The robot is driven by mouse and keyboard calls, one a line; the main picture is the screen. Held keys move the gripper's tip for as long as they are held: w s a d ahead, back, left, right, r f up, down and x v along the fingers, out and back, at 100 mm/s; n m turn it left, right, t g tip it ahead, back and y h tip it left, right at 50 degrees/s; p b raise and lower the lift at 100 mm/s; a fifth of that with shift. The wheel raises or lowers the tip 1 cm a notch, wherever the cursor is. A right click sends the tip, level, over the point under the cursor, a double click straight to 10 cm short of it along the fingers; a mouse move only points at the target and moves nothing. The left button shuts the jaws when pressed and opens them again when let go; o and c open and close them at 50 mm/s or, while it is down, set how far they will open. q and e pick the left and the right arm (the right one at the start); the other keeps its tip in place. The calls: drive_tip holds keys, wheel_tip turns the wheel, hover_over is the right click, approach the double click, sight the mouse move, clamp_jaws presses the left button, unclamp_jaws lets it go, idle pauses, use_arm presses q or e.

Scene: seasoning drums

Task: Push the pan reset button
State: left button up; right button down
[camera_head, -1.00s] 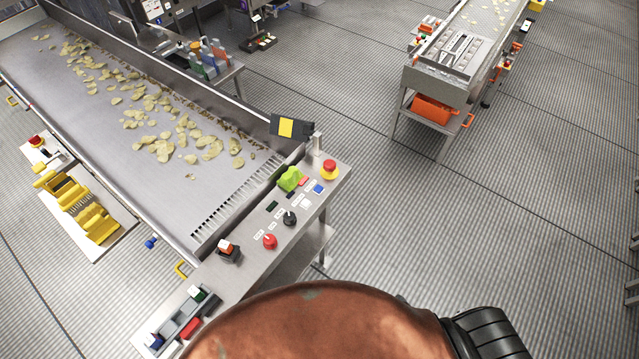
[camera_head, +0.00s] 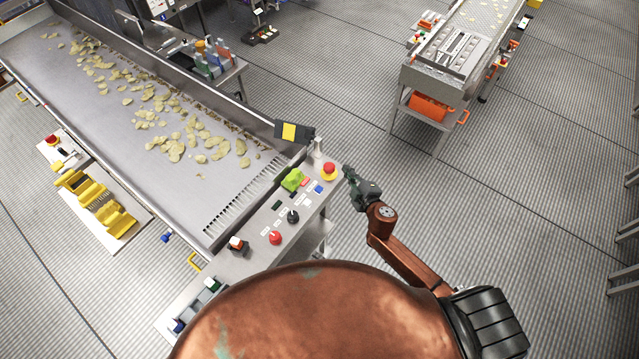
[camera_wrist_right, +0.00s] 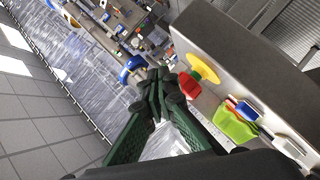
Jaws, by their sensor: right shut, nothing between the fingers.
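The control panel (camera_head: 255,257) at the end of the pan conveyor carries several buttons and knobs. Their labels are too small to read, so I cannot tell which one is pan reset. A red mushroom button on a yellow base (camera_head: 329,171) is at its far right corner. Beside it are a blue button (camera_head: 318,188), a small red button and a lime-green piece (camera_head: 292,180). My right gripper (camera_head: 347,173) is shut and empty, just right of the panel's edge near the mushroom button. In the right wrist view the shut fingertips (camera_wrist_right: 160,76) show beside the yellow base (camera_wrist_right: 203,69). My left gripper is out of view.
The pan conveyor (camera_head: 150,185) with chips lies to the left. A dark box with a yellow patch (camera_head: 290,132) stands on the panel's far side. A black knob (camera_head: 292,216) and a red knob (camera_head: 275,238) are nearer. Floor right of the panel is clear.

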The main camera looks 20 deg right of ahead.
drive_tip(key=a+r+n+g+y+p, duration=0.25)
drive_tip(key=a+r+n+y, duration=0.55)
drive_tip(key=a+r+n, duration=0.7)
drive_tip(key=n+g+h+p, duration=0.3)
drive_tip(key=n+g, duration=0.3)
drive_tip(key=n, duration=0.2)
hover_over(321, 189)
wheel_tip(321, 189, down, 7)
drive_tip(key=shift+r+t, duration=0.1)
drive_tip(key=shift+t, duration=0.15)
wheel_tip(321, 189, down, 8)
drive_tip(key=b, duration=0.6)
drive_tip(key=shift+f+b, duration=0.35)
drive_tip(key=shift+b, duration=0.15)
